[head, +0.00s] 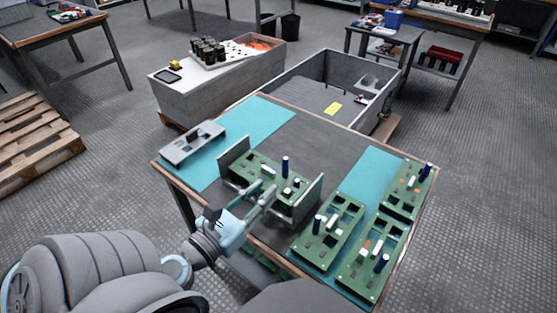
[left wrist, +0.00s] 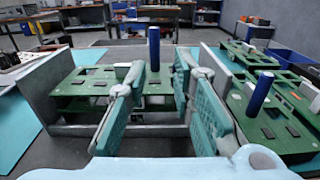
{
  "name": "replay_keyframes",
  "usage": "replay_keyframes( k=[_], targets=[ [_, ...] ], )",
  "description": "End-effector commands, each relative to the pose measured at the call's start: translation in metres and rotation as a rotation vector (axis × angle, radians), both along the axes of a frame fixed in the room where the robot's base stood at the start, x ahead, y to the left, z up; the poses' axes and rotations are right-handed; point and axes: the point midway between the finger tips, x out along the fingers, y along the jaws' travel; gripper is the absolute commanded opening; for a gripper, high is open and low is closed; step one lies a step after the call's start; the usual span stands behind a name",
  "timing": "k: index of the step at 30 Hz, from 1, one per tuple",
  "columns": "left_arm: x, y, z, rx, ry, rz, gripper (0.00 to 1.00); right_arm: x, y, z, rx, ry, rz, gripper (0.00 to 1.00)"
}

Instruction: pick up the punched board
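A green punched board (head: 258,176) with cut-out holes, a blue cylinder and small blocks on it sits between two upright grey plates of a holder (head: 308,201) on the table. It also shows in the left wrist view (left wrist: 82,88), beyond and partly behind my fingers. My left gripper (head: 262,194) is at the board's near edge, fingers apart. In the left wrist view my gripper (left wrist: 160,75) has a clear gap between its fingers, with the blue cylinder seen beyond. I cannot tell whether a finger touches the board. My right gripper is not in view.
Several similar green boards (head: 328,231) crowd the table's right side, close to the holder. A grey plate with holes (head: 193,143) lies on the left teal mat (head: 262,116). The table's back middle is clear. Grey bins (head: 325,88) stand behind it.

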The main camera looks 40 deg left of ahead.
Motion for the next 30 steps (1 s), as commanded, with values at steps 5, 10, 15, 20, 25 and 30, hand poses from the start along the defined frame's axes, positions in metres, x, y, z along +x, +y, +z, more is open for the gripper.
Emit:
replay_keyframes(
  k=[5,10,15,20,25,30],
  targets=[
    [0.041,0.005,0.004,-0.006,-0.001,0.014,0.23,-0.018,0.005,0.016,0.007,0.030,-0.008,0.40],
    [0.059,0.006,0.001,-0.006,0.001,0.012,0.23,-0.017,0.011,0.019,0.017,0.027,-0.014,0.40],
    [0.090,0.008,-0.007,-0.009,-0.001,0.011,0.23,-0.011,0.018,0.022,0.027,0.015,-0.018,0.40],
    [0.110,0.007,-0.007,-0.008,0.002,0.008,0.23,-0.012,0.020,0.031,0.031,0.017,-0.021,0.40],
    [0.110,0.007,-0.009,-0.006,0.002,0.007,0.23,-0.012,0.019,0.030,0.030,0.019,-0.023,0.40],
    [0.110,0.007,-0.009,-0.006,0.003,0.007,0.00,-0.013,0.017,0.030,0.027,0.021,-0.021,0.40]
  ],
)
